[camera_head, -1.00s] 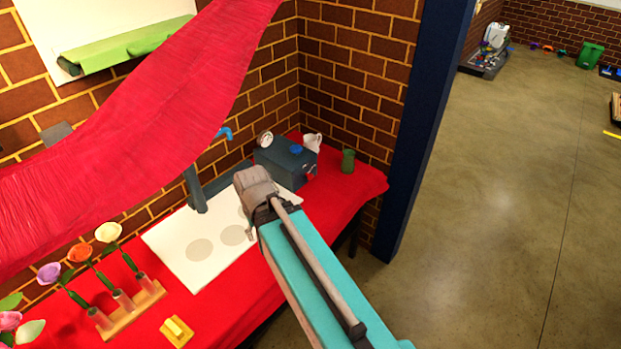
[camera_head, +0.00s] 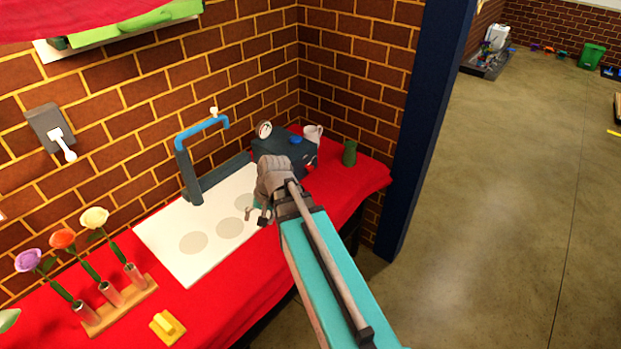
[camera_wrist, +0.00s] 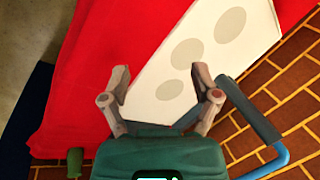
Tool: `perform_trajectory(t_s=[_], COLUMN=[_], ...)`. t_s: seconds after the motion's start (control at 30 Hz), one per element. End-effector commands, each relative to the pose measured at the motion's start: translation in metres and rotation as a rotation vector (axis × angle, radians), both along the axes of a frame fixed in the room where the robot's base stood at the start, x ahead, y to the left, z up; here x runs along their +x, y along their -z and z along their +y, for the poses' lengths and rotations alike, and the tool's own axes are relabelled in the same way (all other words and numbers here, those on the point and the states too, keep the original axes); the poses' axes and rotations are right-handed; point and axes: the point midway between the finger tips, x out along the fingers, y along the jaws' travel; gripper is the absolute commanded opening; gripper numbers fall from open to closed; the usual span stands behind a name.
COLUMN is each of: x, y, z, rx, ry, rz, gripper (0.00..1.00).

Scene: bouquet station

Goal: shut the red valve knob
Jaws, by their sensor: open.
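A dark grey box (camera_head: 270,142) stands at the back of the red-covered table, with a round gauge (camera_head: 264,129) and a blue knob (camera_head: 295,140) on it. A small red patch shows at the box's right front, close behind my wrist; I cannot tell whether it is the red valve knob or the cloth. My wrist hides part of the box front. My gripper (camera_head: 256,215) is open and empty above the white board, in front of the box. In the wrist view the open fingers (camera_wrist: 160,85) point over the board, and no red knob can be made out.
The white board (camera_head: 170,237) with grey circles lies on the red cloth (camera_head: 240,287). A blue-topped pipe (camera_head: 203,130) rises behind it. A flower rack (camera_head: 125,305) and yellow block (camera_head: 168,328) are front left. A white mug (camera_head: 313,133) and green vase (camera_head: 349,153) stand right.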

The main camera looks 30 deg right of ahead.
Motion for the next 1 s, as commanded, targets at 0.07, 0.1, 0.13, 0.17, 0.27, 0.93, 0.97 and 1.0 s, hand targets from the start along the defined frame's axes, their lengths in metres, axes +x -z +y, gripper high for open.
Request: perform_trajectory(t_s=[0.07, 0.1, 0.13, 0.17, 0.27, 0.93, 0.97, 1.0], x=[0.014, 0.019, 0.023, 0.027, 0.041, 0.121, 0.124, 0.128], y=[0.021, 0.026, 0.03, 0.033, 0.045, 0.107, 0.109, 0.112], z=[-0.008, -0.011, -0.013, -0.016, -0.026, -0.125, -0.131, -0.139], rx=[0.056, 0.085, 0.107, 0.129, 0.203, 0.754, 0.782, 0.818], ry=[0.079, 0.118, 0.148, 0.177, 0.274, 0.889, 0.914, 0.948], rz=[-0.008, -0.011, -0.013, -0.014, -0.02, -0.002, 0.0, 0.005], gripper=[0.79, 0.79, 0.79, 0.79, 0.79, 0.79, 0.79, 0.79])
